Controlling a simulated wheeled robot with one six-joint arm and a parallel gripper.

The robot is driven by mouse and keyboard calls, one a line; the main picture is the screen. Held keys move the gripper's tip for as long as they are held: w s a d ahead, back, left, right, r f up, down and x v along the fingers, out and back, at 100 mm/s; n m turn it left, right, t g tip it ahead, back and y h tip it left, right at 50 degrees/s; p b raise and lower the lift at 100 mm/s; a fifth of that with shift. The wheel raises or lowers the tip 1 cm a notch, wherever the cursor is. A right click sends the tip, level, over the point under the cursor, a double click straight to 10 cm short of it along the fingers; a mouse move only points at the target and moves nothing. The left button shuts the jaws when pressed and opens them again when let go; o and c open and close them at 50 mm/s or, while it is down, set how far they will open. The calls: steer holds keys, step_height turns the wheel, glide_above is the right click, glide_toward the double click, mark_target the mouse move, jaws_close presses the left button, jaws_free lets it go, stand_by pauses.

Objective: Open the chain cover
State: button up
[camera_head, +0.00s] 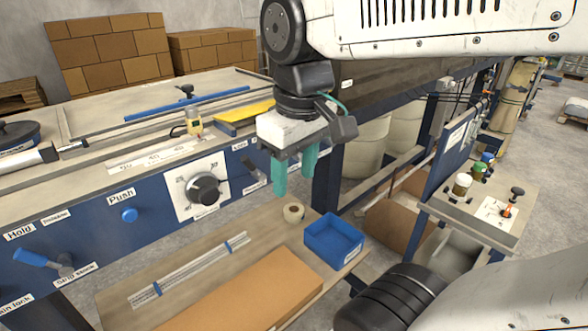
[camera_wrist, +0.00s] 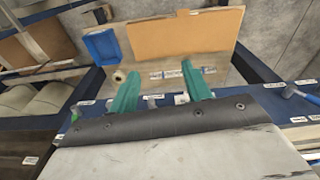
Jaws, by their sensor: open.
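My gripper (camera_head: 294,182) has two green fingers spread apart with nothing between them. It points down in the air in front of the right part of the blue machine panel (camera_head: 95,222), above the lower shelf. In the wrist view my gripper (camera_wrist: 160,70) also shows open and empty over the shelf. No part readable as a chain cover is labelled clearly. A long dark brown panel (camera_head: 395,72) runs behind my arm at the right part of the machine; I cannot tell whether it is the chain cover. My arm hides part of it.
The panel carries a black knob (camera_head: 203,190), a blue button (camera_head: 129,214) and a blue lever (camera_head: 30,257). The shelf below holds a tape roll (camera_head: 293,212), a blue bin (camera_head: 334,241) and a cardboard sheet (camera_head: 245,290). A side table (camera_head: 470,222) stands at the right.

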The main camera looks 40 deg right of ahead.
steer(key=shift+d, duration=0.25)
steer(key=c, duration=0.9)
steer(key=w+d+m, duration=0.1)
steer(key=d+m, duration=0.1)
steer(key=w+d+r+m, duration=0.1)
steer(key=d, duration=0.1)
steer(key=shift+w, duration=0.3)
jaws_close()
steer(key=w+d+r+m+t, duration=0.2)
steer(key=w+d+r+m, duration=0.35)
steer(key=m, duration=0.95)
steer(key=w+d+r+m+t, duration=0.1)
steer(key=w+d+r+m, duration=0.5)
steer(key=m, duration=1)
steer(key=s+d+x, duration=0.1)
steer(key=d+x, duration=0.1)
steer(key=x, duration=0.9)
steer(key=shift+h, duration=0.4)
steer(key=shift+w+a+r, duration=0.45)
steer(key=shift+w+r, duration=0.2)
steer(key=shift+w, duration=0.05)
steer(key=shift+w+a+r, duration=0.45)
steer(key=shift+w+r, duration=0.2)
steer(key=shift+w, duration=0.05)
